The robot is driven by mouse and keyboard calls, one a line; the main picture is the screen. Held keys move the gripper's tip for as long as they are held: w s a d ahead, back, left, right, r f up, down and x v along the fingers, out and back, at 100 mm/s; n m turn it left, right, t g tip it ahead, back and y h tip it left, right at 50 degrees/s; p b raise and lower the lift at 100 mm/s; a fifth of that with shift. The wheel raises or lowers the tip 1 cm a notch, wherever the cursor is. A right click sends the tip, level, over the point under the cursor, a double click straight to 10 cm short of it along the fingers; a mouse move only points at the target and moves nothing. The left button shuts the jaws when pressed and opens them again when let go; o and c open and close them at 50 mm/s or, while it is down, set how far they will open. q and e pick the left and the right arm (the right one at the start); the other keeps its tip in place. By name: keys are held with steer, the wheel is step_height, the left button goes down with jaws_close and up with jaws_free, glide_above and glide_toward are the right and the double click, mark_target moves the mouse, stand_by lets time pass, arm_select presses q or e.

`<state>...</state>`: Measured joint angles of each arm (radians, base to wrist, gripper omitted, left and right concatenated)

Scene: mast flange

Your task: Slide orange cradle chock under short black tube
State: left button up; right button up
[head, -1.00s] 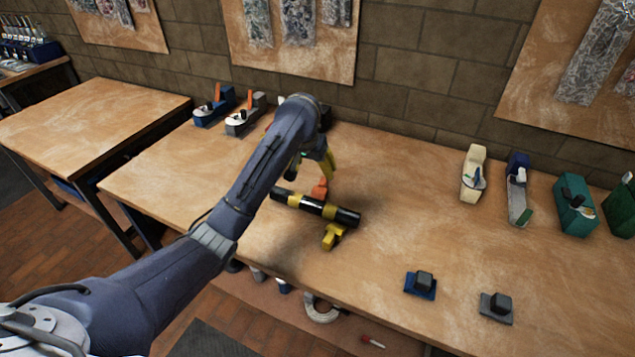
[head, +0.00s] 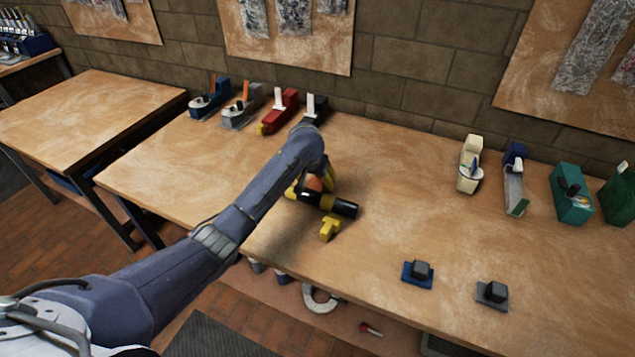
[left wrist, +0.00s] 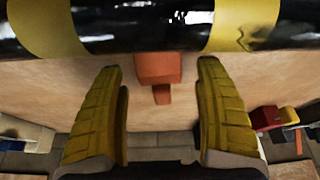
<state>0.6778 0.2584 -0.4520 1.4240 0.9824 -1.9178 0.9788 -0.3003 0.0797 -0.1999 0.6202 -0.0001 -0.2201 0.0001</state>
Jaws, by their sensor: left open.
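The black tube (head: 343,207) with yellow bands lies on the table; its left part is hidden behind my left arm in the head view. It spans the top of the left wrist view (left wrist: 140,28). The orange cradle chock (head: 316,184) is beside the tube's far side, and shows in the left wrist view (left wrist: 159,68) close to the tube; I cannot tell whether they touch. My left gripper (left wrist: 159,70) is open, its yellow fingers on either side of the chock with gaps. A yellow chock (head: 329,229) is at the tube's near side.
A red plane-like tool (head: 280,110) and others stand along the back left. Several more, including a teal one (head: 571,195), stand at the back right. Two small blocks (head: 419,272) (head: 492,293) are near the front edge. The table's middle right is clear.

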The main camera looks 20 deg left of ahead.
arm_select(q)
steer(key=shift+x, duration=1.05)
steer(key=c, duration=1.3)
